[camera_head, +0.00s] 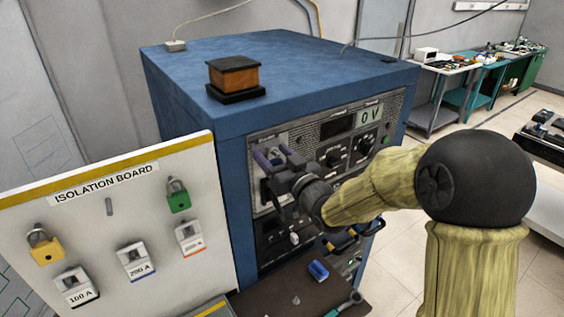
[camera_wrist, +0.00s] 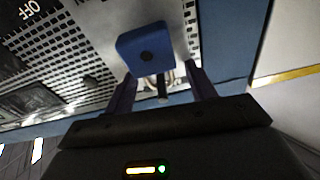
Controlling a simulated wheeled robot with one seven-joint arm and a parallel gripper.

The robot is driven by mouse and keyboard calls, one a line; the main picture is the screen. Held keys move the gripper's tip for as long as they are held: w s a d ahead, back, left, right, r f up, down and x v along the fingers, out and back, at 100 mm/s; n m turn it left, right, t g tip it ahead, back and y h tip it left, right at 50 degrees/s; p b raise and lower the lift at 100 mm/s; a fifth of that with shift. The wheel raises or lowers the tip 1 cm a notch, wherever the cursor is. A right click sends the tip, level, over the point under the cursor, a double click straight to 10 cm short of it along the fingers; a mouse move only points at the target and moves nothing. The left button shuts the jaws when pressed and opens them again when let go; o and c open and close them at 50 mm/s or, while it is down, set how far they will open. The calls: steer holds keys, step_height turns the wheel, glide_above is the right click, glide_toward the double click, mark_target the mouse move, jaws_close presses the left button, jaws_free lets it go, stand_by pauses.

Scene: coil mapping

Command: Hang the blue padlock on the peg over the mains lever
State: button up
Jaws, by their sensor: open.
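The blue padlock (camera_wrist: 138,45) is in front of the cabinet's perforated panel in the wrist view. Its body lies just beyond my fingertips. Its pale shackle shows partly between my fingers, by a dark stub (camera_wrist: 162,88) that looks like the peg. The padlock seems to hang from it, though the exact contact is hard to see. My gripper (camera_wrist: 160,82) is open, with one finger on each side of the shackle area. In the head view my gripper (camera_head: 273,158) is at the panel's upper left and mostly hides the padlock. The mains lever is not clearly visible.
The blue cabinet (camera_head: 190,95) carries an orange-and-black block (camera_head: 234,78). A small blue object (camera_head: 318,270) lies on the dark shelf (camera_head: 270,300) below.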

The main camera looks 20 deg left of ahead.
steer(key=b+v, duration=0.5)
steer(key=v, duration=1.2)
steer(key=shift+s+b, duration=0.2)
steer(key=shift+b, duration=0.15)
steer(key=shift+d+f, duration=0.1)
steer(key=shift+d, duration=0.05)
steer(key=w+d+f+m+g+h, duration=0.1)
steer(key=w+d+f+m+h, duration=0.15)
steer(key=d+f+h, duration=0.35)
steer(key=w+d+f+m+h, duration=0.1)
steer(key=d+f+m+h, duration=0.2)
steer(key=d+f+h, duration=0.25)
steer(key=s+d+f+m+g+h, duration=0.3)
steer(key=s+d+f+g, duration=0.5)
steer(key=s, duration=0.4)
steer(key=shift+s+d+f+g, duration=0.3)
steer(key=shift+d+f+g, duration=0.15)
steer(key=shift+f, duration=0.35)
steer(key=shift+m, duration=0.25)
